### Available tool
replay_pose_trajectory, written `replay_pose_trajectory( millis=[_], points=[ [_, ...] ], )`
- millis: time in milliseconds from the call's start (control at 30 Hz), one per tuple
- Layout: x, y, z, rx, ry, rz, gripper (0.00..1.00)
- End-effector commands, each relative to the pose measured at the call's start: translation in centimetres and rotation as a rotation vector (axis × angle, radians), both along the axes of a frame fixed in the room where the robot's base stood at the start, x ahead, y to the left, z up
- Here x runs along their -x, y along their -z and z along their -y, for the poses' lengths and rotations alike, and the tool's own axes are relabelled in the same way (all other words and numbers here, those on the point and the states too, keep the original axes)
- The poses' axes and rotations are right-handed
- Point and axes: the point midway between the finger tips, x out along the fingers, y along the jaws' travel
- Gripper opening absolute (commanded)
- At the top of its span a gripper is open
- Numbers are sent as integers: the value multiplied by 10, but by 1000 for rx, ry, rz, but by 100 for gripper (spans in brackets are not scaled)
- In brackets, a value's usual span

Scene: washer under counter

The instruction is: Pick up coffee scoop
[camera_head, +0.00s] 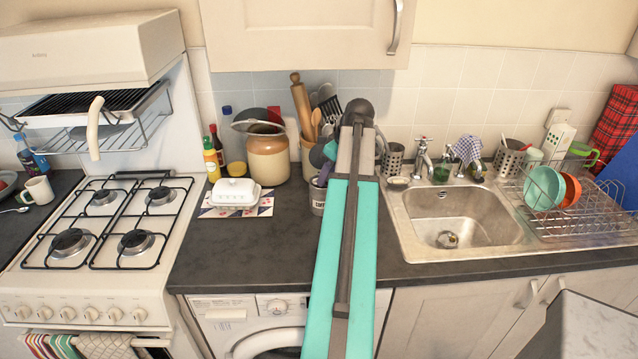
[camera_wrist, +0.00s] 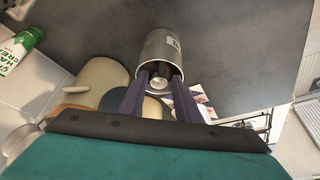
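My gripper (camera_wrist: 160,78) points down at an open metal canister (camera_wrist: 167,48) with a small label. The canister stands on the dark counter, and it also shows in the head view (camera_head: 318,198). The two purple fingers are apart, and their tips are at the canister's mouth. A small shiny, rounded metal piece (camera_wrist: 160,82) shows between the fingers at the mouth. It may be part of the coffee scoop, but I cannot tell. I see no contact between it and the fingers. In the head view my arm hides much of this spot.
A utensil pot with a rolling pin (camera_head: 301,104) stands close behind. A brown and cream crock (camera_head: 268,158) and a white butter dish (camera_head: 236,192) are to the left. The sink (camera_head: 460,215) is to the right. The front counter left of my arm is clear.

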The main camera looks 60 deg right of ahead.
Motion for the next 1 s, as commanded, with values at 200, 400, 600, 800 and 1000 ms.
replay_pose_trajectory(
  millis=[200, 400, 600, 800, 1000],
  points=[
    [-9, 16, -1, -1, 0, 0, 30],
    [-13, 26, 0, 0, 0, 0, 30],
    [-14, 28, 0, 0, -1, 0, 30],
    [-14, 28, 0, 1, -2, 0, 30],
    [-14, 28, 0, 0, -1, 0, 30]
  ],
)
